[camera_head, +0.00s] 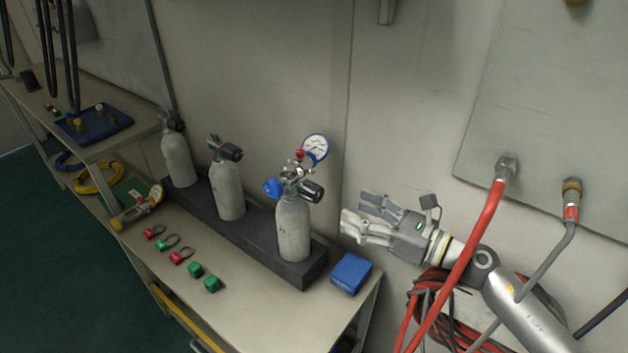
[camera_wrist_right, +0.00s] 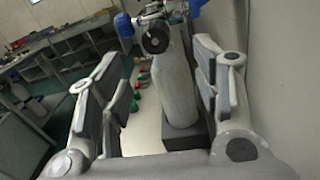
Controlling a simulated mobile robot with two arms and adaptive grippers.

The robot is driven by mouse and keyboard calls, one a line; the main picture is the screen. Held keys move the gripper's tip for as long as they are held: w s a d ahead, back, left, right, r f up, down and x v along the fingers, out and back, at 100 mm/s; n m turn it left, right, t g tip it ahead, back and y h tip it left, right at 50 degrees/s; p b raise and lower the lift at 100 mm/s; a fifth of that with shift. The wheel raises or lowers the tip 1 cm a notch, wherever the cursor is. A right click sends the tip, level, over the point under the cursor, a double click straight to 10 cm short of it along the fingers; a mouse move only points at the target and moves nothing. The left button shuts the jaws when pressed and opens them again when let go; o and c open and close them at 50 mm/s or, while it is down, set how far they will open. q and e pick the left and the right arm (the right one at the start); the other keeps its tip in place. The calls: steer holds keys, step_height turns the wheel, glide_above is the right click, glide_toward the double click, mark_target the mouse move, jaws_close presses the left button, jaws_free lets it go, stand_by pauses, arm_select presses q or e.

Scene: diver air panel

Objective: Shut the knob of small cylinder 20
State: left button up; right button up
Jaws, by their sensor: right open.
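Three grey small cylinders stand upright in a dark rack (camera_head: 262,240) on the bench. The nearest cylinder (camera_head: 293,230) has a black knob (camera_head: 312,191), a blue knob (camera_head: 272,188) and a white-faced gauge (camera_head: 315,148) at its top. The middle cylinder (camera_head: 228,190) and far cylinder (camera_head: 177,158) carry black valve tops. I cannot read any number on them. My right gripper (camera_head: 354,210) is open and empty, to the right of the nearest cylinder and apart from it. In the right wrist view the nearest cylinder (camera_wrist_right: 172,85) and its black knob (camera_wrist_right: 155,38) show between the spread fingers.
A blue box (camera_head: 351,273) lies at the bench's right end. Red and green fittings (camera_head: 180,257) and a brass gauge piece (camera_head: 140,207) lie in front of the rack. A red hose (camera_head: 470,245) hangs from the wall panel, crossing before my right arm. The wall stands close behind.

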mark_target(320, 195)
steer(key=x, duration=0.1)
steer(key=p+x, duration=0.1)
steer(key=x, duration=0.1)
steer(key=r+x, duration=0.1)
steer(key=shift+s+a, duration=0.1)
steer(key=shift+a, duration=0.35)
steer(key=x, duration=0.3)
steer(key=p+x, duration=0.1)
steer(key=shift+w+f, duration=0.3)
steer(key=shift+x, duration=0.8)
steer(key=shift+s+f, duration=0.1)
steer(key=shift+c, duration=0.3)
steer(key=c, duration=1)
